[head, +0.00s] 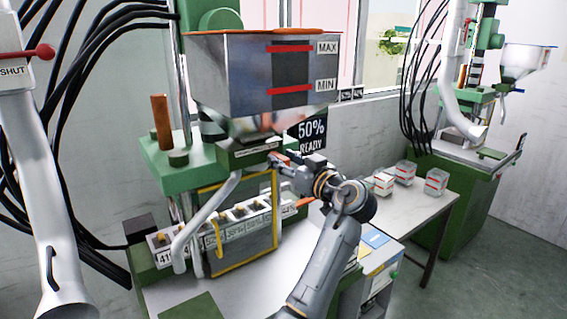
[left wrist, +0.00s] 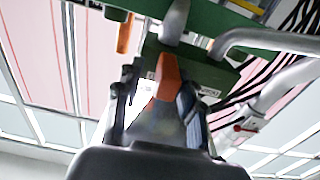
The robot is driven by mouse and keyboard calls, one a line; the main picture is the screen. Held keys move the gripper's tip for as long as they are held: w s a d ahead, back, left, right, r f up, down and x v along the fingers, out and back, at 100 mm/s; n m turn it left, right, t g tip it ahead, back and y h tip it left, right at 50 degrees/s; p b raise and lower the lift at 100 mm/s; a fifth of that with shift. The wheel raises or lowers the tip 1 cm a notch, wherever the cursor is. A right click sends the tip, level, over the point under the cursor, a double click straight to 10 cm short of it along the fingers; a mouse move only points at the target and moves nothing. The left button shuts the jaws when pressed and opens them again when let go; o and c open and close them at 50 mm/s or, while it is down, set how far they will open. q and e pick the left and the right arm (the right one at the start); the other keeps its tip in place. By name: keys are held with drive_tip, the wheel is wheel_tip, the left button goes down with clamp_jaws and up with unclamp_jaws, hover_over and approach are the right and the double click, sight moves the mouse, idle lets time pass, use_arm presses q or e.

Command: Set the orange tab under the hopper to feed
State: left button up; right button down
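The hopper (head: 225,75) is a grey metal bin with a dark sight window marked MAX and MIN, on the green machine. My left gripper (head: 280,160) is at the green block (head: 248,152) below the hopper. In the left wrist view, the orange tab (left wrist: 168,75) stands between the two dark fingertips of my left gripper (left wrist: 158,92). A bright gap shows on the tab's left side; the right finger is very close to it. The fingers look open around the tab. In the head view the gripper mostly hides the tab. My right gripper is not in view.
A yellow-framed guard (head: 242,228) and a row of labelled bins (head: 240,222) stand below. Grey pipes (head: 205,215) run beside them. A sign (head: 311,132) reads 50% READY. A side table (head: 415,208) holds several small boxes. A second green machine stands at the right.

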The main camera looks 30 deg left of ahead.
use_arm(q)
drive_tip(key=shift+w+f, duration=0.1)
drive_tip(key=shift+f, duration=0.05)
drive_tip(key=shift+s+d, duration=0.15)
drive_tip(key=shift+s, duration=0.1)
drive_tip(key=v, duration=0.7)
drive_tip(key=shift+w, duration=0.15)
